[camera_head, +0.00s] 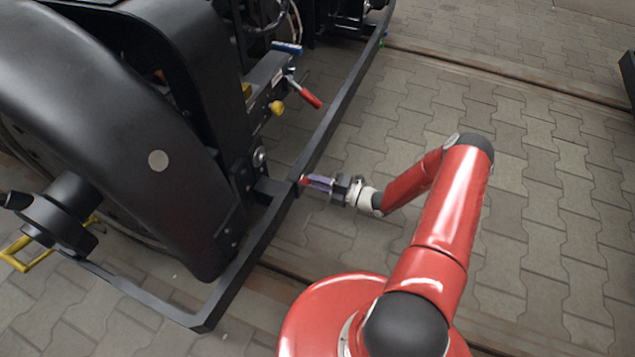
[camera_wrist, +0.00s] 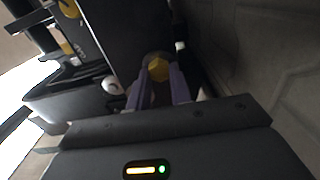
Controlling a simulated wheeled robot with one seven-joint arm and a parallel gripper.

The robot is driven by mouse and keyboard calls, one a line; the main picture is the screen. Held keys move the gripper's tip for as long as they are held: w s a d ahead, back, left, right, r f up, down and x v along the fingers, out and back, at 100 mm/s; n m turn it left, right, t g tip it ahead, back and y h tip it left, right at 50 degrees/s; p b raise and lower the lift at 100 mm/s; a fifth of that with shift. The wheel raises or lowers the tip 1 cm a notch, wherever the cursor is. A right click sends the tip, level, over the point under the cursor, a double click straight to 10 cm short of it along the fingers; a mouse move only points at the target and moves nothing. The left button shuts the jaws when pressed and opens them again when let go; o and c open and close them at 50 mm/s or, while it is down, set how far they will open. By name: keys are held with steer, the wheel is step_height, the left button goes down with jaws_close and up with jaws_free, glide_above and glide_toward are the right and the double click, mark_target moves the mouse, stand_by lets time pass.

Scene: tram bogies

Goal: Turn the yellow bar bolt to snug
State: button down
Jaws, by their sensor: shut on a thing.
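The yellow bar bolt (camera_wrist: 158,68) shows its hexagonal head in the wrist view, between the tips of my purple fingers. My gripper (camera_wrist: 159,78) is shut on it, one finger on each side. In the head view my gripper (camera_head: 309,181) reaches leftward to the black bar (camera_head: 327,128) along the bogie's side. The bolt is not clearly visible there; a small red patch shows at the fingertips. How far the bolt is turned cannot be told.
Above my gripper in the head view are a red-handled lever (camera_head: 311,98), a yellow knob (camera_head: 277,108) and a blue handle (camera_head: 287,48). The large black bogie housing (camera_head: 110,110) fills the left. Open paving (camera_head: 560,190) lies right of the bar.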

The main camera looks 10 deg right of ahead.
steer(key=shift+d, duration=0.1)
steer(key=c, duration=1.3)
jaws_free()
steer(key=shift+o, duration=0.2)
steer(key=v, duration=0.7)
steer(key=shift+s+d+p, duration=0.25)
steer(key=shift+d+p, duration=0.05)
steer(key=shift+p, duration=0.05)
